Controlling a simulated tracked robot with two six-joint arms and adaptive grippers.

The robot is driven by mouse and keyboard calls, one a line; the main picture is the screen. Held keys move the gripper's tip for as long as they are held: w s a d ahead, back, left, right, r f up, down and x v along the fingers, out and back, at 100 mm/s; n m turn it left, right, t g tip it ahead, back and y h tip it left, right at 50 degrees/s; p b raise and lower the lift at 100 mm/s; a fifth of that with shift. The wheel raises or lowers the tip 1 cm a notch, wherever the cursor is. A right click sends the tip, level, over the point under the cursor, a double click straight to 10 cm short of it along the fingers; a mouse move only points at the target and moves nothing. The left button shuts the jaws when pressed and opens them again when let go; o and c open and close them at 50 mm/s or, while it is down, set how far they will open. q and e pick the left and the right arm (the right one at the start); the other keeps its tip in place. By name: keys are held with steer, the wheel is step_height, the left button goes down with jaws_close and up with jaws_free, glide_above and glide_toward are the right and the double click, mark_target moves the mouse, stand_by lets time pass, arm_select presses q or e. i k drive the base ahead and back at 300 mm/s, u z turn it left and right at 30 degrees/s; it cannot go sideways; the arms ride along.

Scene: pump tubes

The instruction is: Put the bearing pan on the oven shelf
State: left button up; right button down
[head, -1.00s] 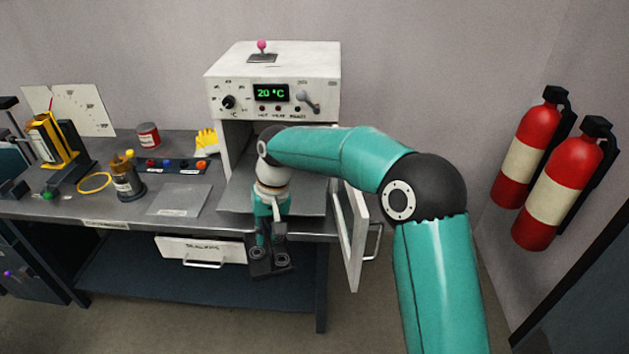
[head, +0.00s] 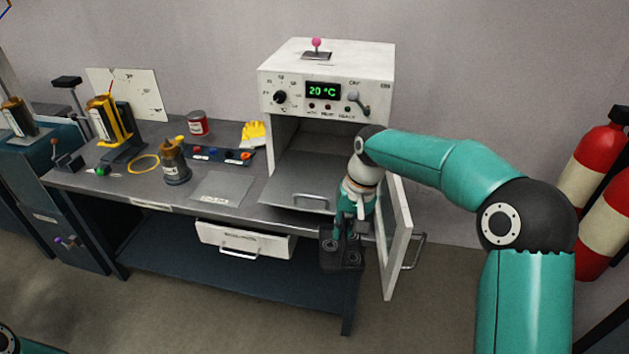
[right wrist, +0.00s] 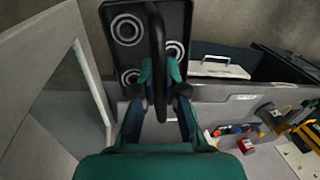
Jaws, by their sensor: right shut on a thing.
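The bearing pan (head: 328,262) is a small dark tray with ring-shaped bearings in it. My right gripper (head: 350,228) is shut on its handle and holds it in front of the bench edge, below the oven opening. In the right wrist view the pan (right wrist: 118,55) shows several rings, and the black handle (right wrist: 158,40) stands between the fingers (right wrist: 160,75). The white oven (head: 326,70) reads 20 °C and its door (head: 397,245) is open at the right. The grey oven shelf (head: 298,186) looks bare; my right arm covers part of it. My left gripper is out of view.
The open door stands close to the right of my gripper. A drawer (head: 240,240) under the bench juts out slightly to the left. A brown bottle (head: 175,165), a grey plate (head: 222,188) and yellow gloves (head: 253,134) are left of the oven.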

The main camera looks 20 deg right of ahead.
mark_target(329, 179)
steer(key=z, duration=0.05)
steer(key=i, duration=1)
steer(key=u, duration=0.05)
